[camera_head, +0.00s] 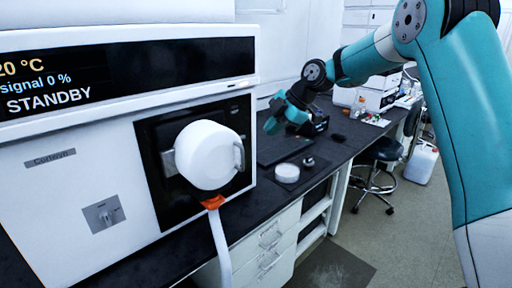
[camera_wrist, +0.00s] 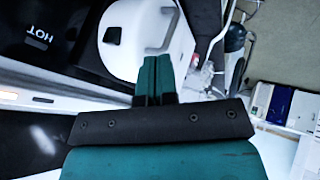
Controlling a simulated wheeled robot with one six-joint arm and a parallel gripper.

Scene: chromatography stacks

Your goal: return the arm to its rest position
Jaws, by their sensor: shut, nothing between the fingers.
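My gripper (camera_head: 272,124) is at the end of my teal arm, raised above the dark bench in the head view. In the wrist view its two teal fingers (camera_wrist: 154,80) are together with nothing between them. It is apart from the white instrument (camera_head: 75,170) at the left, whose display reads "STANDBY". A round white part (camera_head: 208,155) sits on the instrument's dark front panel, with a white tube hanging below it. In the wrist view a white rounded part (camera_wrist: 140,35) lies behind the fingers; I cannot tell whether it is the same one.
The dark bench (camera_head: 335,150) runs back to the right, with a white round lid-like item (camera_head: 287,172) on it and small equipment farther back. A stool (camera_head: 380,165) and a white canister (camera_head: 421,162) stand on the floor. The floor at the lower right is mostly open.

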